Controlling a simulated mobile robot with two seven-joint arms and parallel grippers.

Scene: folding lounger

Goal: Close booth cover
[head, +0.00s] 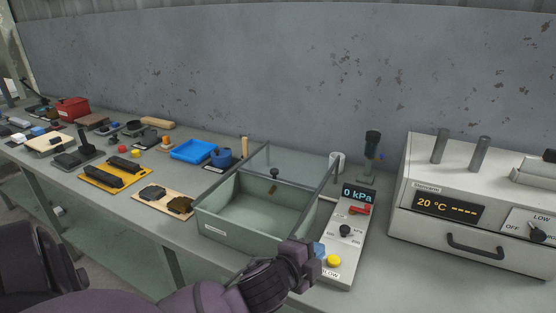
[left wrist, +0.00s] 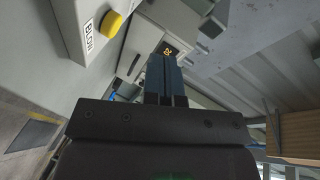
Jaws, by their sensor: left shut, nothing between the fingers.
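The booth (head: 250,236) is a pale green open-fronted box on the bench, with a clear, framed cover (head: 305,165). The cover appears raised at the back, and the booth interior shows open at the front. A small dark knob (head: 274,173) shows near the cover. My left gripper (head: 312,252) is shut and empty, in front of the booth's right front corner, by the control panel. Its shut fingers also show in the left wrist view (left wrist: 165,78). Whether it touches the panel is unclear. My right gripper is not in view.
An oven-like unit (head: 475,205) stands at the right. Trays, tools and parts fill the bench to the left.

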